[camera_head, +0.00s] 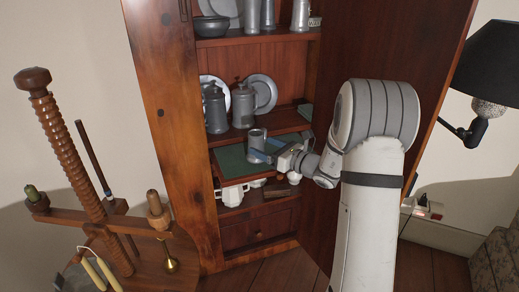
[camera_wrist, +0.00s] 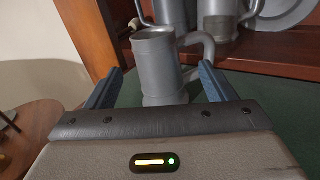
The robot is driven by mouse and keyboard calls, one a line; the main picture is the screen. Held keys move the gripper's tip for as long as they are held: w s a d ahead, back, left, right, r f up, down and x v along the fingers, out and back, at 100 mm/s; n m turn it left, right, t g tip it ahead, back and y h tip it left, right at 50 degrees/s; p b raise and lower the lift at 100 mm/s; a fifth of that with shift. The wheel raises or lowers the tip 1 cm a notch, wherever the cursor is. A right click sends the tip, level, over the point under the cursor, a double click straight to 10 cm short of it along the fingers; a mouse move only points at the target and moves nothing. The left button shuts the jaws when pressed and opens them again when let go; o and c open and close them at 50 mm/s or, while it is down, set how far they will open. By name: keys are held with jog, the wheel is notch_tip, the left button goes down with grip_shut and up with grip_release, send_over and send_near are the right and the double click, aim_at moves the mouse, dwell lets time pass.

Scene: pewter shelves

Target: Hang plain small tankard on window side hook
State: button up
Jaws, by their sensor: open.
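The plain small tankard (camera_head: 257,138) is grey pewter and stands upright on a green-topped pull-out board (camera_head: 233,163) in the cabinet. In the wrist view the tankard (camera_wrist: 157,68) is straight ahead, with its handle (camera_wrist: 207,48) on the right. My gripper (camera_head: 266,150) reaches in from the right in the head view. Its blue fingers are open, one on each side of the tankard's lower body in the wrist view (camera_wrist: 161,78). I cannot tell whether either touches it. I cannot make out the window side hook for certain.
Large lidded tankards (camera_head: 215,108) and plates (camera_head: 264,92) stand on the shelf behind. White crockery (camera_head: 232,195) sits below the board. The cabinet side (camera_head: 165,100) is close on the left. A wooden stand (camera_head: 75,155) is at far left, a black lamp (camera_head: 492,65) at right.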

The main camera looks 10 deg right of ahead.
jog(key=b+x, duration=0.1)
jog(key=x, duration=0.3)
jog(key=shift+a, duration=0.1)
jog(key=shift+r, duration=0.15)
jog(key=c, duration=1.3)
